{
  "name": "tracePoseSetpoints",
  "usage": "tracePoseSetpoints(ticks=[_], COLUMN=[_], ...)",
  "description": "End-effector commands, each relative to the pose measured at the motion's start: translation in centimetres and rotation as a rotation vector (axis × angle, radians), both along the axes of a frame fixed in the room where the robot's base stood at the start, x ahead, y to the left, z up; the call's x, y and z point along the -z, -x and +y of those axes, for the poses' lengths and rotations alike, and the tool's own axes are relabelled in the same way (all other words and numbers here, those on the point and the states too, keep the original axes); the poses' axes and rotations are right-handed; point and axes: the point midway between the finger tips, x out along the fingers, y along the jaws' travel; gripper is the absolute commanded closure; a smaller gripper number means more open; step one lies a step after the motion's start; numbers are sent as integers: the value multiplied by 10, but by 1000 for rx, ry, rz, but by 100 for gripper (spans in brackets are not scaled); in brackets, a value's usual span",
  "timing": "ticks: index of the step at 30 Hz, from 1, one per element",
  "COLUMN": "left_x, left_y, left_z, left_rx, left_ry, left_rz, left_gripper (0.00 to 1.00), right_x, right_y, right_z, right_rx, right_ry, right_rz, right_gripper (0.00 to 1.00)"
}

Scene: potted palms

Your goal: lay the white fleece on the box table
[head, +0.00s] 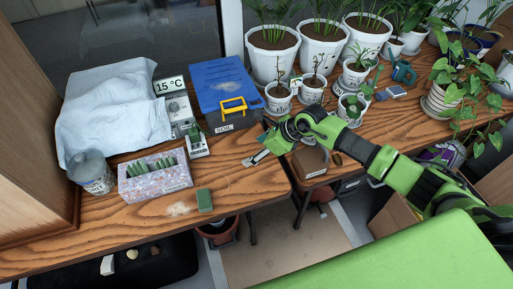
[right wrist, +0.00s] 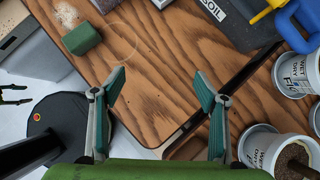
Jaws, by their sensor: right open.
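The white fleece (head: 113,107) lies crumpled on the left part of the wooden table (head: 110,212), beside the wooden panel at the left. Its surface is rumpled, and what is under it is hidden. My right gripper (head: 262,147) is over the right end of this table, in front of the blue soil box and well to the right of the fleece. In the right wrist view my right gripper (right wrist: 160,84) is open, with bare wood between and beyond its fingers. The fleece is outside that view. I cannot tell which surface is the box table.
A blue box (head: 222,88) marked SOIL, a thermometer display (head: 170,87), a speckled planter (head: 155,180), a metal tin (head: 91,173) and a green block (head: 204,200) crowd the table. Several potted plants (head: 325,45) fill the right-hand table. A narrow gap separates the tables.

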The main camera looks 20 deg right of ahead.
Motion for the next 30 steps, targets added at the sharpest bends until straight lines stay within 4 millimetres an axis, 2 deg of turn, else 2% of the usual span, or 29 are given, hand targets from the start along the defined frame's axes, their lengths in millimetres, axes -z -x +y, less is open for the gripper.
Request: tracePoseSetpoints(ticks=[21,30], left_x=[-74,-83], left_y=[0,0], left_z=[0,0], left_rx=[0,0], left_ry=[0,0], left_rz=[0,0], left_gripper=[60,60], right_x=[-52,-60], right_y=[9,14], right_z=[-11,-15], right_rx=[-1,0], right_ry=[220,292], right_rz=[201,272], right_gripper=[33,33])
